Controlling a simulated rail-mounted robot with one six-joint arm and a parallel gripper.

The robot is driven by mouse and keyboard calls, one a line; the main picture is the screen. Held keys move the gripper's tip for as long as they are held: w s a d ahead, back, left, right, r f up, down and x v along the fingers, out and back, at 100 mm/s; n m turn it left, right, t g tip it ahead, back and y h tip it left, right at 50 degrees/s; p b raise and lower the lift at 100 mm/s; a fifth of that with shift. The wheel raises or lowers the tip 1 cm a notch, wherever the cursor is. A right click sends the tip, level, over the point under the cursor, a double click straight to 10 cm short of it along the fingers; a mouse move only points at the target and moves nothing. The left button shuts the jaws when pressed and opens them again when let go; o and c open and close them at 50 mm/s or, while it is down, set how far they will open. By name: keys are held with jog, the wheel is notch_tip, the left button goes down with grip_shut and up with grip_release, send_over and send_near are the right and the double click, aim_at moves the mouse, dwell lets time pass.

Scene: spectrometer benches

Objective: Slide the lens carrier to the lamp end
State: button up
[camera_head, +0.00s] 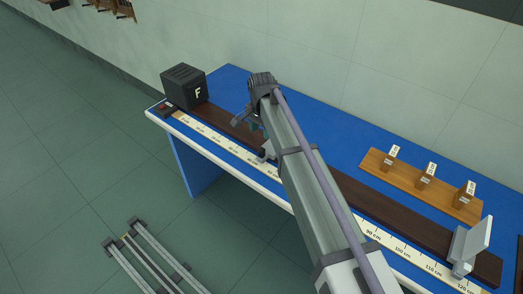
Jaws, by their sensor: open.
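The lamp is probably the black box marked "F" (184,88), at the left end of a long dark rail (222,121) on the blue bench. A small grey carrier base (266,152), likely the lens carrier, shows at the rail's front edge beside my arm. Its upper part and any lens are hidden or too small to make out. My gripper (248,121) is open, above the rail just behind and left of this base. My arm covers much of it, and I cannot tell whether it touches the carrier.
A scale (215,147) in centimetres runs along the bench's front edge. A white screen on a grey carrier (472,247) stands at the rail's right end. A wooden block holder (422,187) with 3 labelled pieces lies behind the rail. The rail between lamp and gripper looks clear.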

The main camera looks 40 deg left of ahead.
aim_at(262, 149)
notch_tip(262, 149, down, 11)
jog(key=b, duration=1.1)
jog(key=shift+d, duration=0.1)
jog(key=shift+r, duration=0.1)
jog(key=shift+c, duration=0.5)
grip_shut()
